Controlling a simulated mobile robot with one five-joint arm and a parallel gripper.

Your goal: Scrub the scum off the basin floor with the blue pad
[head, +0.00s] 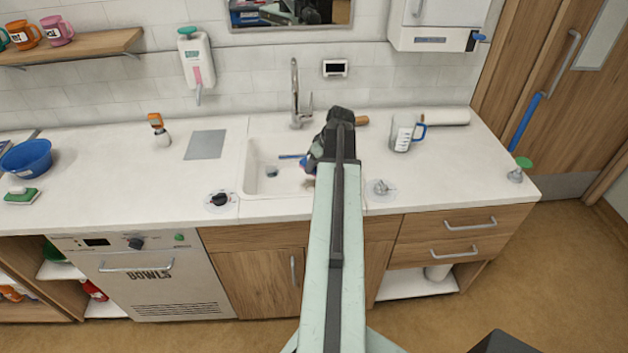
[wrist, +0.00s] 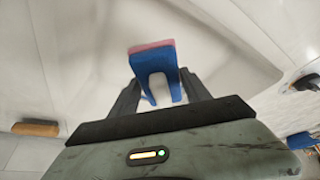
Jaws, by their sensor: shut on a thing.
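The blue pad (wrist: 157,75), with a pinkish-red layer along its far edge, is between the two fingers of my gripper (wrist: 160,92) in the wrist view. My gripper is shut on it. In the head view my gripper (head: 313,163) is over the right part of the white basin (head: 253,180), and a bit of blue and pink shows at its tip. A small brownish patch (head: 307,183) shows on the basin floor just below the tip. My arm hides the basin's right side. I cannot tell whether the pad touches the floor.
A dark drain (head: 271,171) and a thin blue item (head: 292,156) are in the basin. The faucet (head: 295,100) stands behind it. A measuring jug (head: 402,135) and a paper roll (head: 447,117) are to the right. A dark knob (head: 219,199) is at the front left.

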